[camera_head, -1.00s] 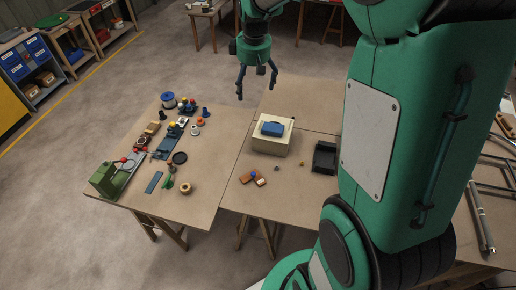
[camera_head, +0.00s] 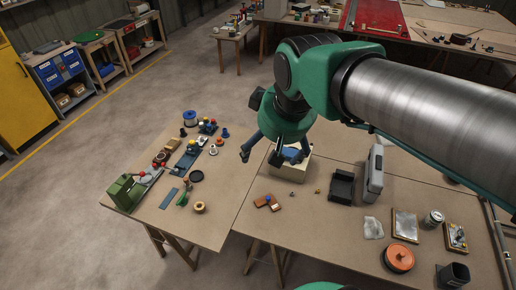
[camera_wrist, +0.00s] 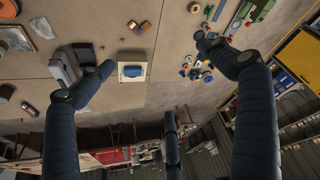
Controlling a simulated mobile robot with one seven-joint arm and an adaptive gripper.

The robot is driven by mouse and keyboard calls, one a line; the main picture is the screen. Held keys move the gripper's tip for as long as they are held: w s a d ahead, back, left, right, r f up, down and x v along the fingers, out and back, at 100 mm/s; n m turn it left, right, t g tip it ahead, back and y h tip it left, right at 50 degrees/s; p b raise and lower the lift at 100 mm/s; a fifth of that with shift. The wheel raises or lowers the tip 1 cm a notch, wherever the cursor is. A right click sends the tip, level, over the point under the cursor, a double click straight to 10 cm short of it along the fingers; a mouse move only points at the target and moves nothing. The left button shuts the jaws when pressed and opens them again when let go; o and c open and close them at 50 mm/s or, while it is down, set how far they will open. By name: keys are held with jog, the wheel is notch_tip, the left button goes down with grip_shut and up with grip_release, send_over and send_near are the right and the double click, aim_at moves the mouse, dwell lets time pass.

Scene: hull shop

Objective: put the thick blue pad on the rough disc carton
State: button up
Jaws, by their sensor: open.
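The thick blue pad (camera_wrist: 132,72) lies flat on top of a cream box (camera_wrist: 121,79) in the wrist view. In the head view the pad (camera_head: 292,153) and the box (camera_head: 289,174) are partly hidden behind my gripper. No label can be read, so I cannot tell whether this box is the rough disc carton. My gripper (camera_head: 261,158) is open and empty, with its fingers spread, and appears above and to the left of the box in the head view. In the wrist view my gripper's fingers (camera_wrist: 155,52) are apart, with the box near the left one.
A black tray (camera_head: 341,187) and a grey case (camera_head: 374,174) stand right of the box. Small orange-brown blocks (camera_head: 267,202) lie in front. The left table holds a green machine (camera_head: 124,193) and several small parts. An orange round tin (camera_head: 398,258) sits at the front right.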

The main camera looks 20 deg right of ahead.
jog(key=s+a+f+m, duration=0.1)
jog(key=s+a, duration=0.1)
jog(key=s, duration=0.6)
jog(key=shift+a+f+t, duration=0.25)
jog(key=shift+t, duration=0.15)
notch_tip(320, 180, down, 9)
jog(key=b, duration=0.9)
jog(key=shift+f, duration=0.2)
